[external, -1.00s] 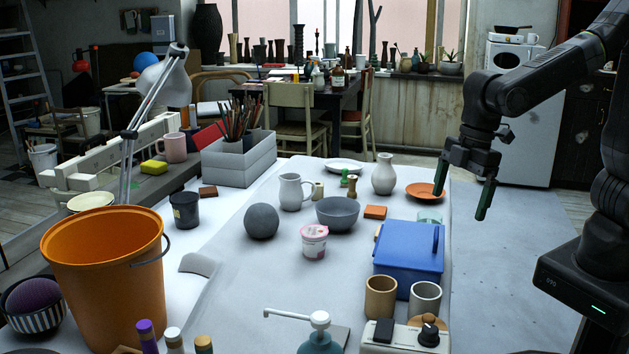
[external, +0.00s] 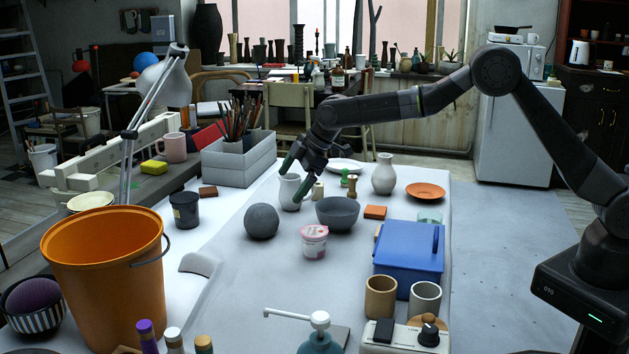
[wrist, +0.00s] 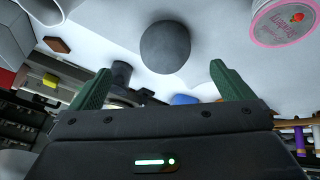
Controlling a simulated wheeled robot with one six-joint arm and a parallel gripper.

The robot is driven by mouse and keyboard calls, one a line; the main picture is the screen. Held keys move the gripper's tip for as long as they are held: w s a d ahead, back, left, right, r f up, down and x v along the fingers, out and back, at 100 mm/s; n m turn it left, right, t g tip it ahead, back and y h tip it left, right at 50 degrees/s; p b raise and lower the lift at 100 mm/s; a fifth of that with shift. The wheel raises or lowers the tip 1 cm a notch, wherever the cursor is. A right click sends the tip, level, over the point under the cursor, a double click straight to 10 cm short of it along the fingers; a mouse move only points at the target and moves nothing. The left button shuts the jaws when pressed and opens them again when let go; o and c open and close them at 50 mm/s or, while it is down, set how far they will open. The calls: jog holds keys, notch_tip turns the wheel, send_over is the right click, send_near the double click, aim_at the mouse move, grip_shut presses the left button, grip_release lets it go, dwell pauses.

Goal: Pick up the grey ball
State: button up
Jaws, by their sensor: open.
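The grey ball (external: 262,221) rests on the white-covered table, left of a grey bowl (external: 338,213). My gripper (external: 294,180) is open and empty, above and a little to the right of the ball, in front of the white pitcher (external: 287,194) in the external view. In the wrist view the ball (wrist: 166,47) shows whole, beyond the fingertips and between their lines. The two green fingers of my gripper (wrist: 160,78) stand wide apart there. Nothing touches the ball.
A pink and white yogurt cup (external: 314,243) stands right of the ball. A dark cup (external: 185,212) and an orange bucket (external: 105,285) stand to the left. A blue box (external: 408,252) is at the right.

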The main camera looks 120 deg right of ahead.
aim_at(271, 208)
jog(key=p+x, duration=0.1)
jog(key=x, duration=0.7)
jog(key=shift+w+a+r, duration=0.1)
jog(key=w+f, duration=0.1)
jog(key=w+f+p, duration=0.1)
jog(key=w+f, duration=0.1)
jog(key=shift+d, duration=0.3)
jog(key=shift+w+d+f, duration=0.2)
jog(key=shift+w+f, duration=0.05)
jog(key=shift+f, duration=0.25)
jog(key=c, duration=1.3)
jog(key=shift+r, duration=0.15)
jog(key=shift+c, duration=1.4)
jog(key=shift+r, duration=0.1)
